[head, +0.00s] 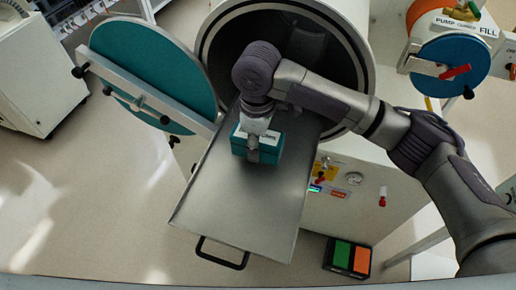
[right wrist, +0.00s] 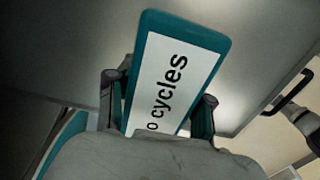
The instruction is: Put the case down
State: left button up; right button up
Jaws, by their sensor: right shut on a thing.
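The teal case (head: 240,150) has a white label on top and is over the middle of a metal tray (head: 235,205) in the head view. My right gripper (head: 262,141) points down and is shut on the case. In the right wrist view the case (right wrist: 180,60) sits between the two fingers (right wrist: 160,106), with the label text "o cycles" readable. I cannot tell whether the case touches the tray or hangs just above it. My left gripper is not in view.
The tray sticks out of a round chamber opening (head: 215,45), with a black handle (head: 222,262) at its front. An open teal round door (head: 150,65) stands at the left. A green and orange box (head: 347,257) is on the floor. The tray's front part is bare.

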notch_tip(320, 180, down, 3)
jog(key=shift+s+d+f+p, duration=0.1)
jog(key=shift+f+p, duration=0.05)
jog(key=shift+p, duration=0.4)
jog(key=shift+f, duration=0.2)
jog(key=o, duration=1.3)
jog(key=shift+f, duration=0.1)
notch_tip(320, 180, up, 11)
jog(key=b, duration=0.3)
jog(key=shift+f, duration=0.1)
jog(key=shift+r, duration=0.8)
